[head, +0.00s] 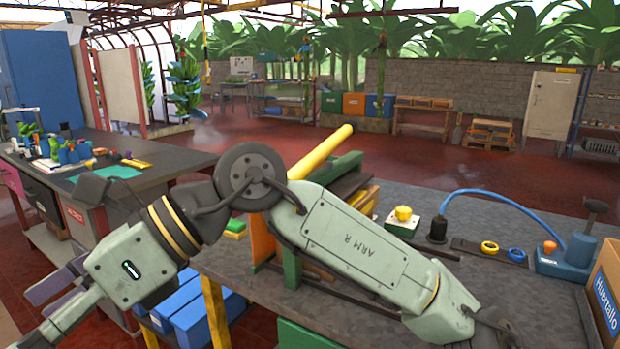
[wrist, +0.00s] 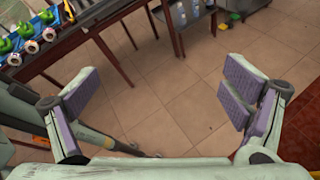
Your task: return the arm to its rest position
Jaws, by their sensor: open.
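In the head view my gripper (head: 58,295) is at the lower left, partly cut off by the frame edge. My grey-green arm (head: 360,245), marked "ARM R", stretches from the lower right across the view, bends at a dark round joint (head: 252,177), and drops to the left.
A dark bench (head: 480,215) behind my arm holds a yellow button (head: 403,214), a blue hose (head: 500,195) and a cardboard box (head: 606,290). A left workbench (head: 165,165) carries small items. Green objects (wrist: 28,40) lie on a table in the wrist view. Open floor lies beyond.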

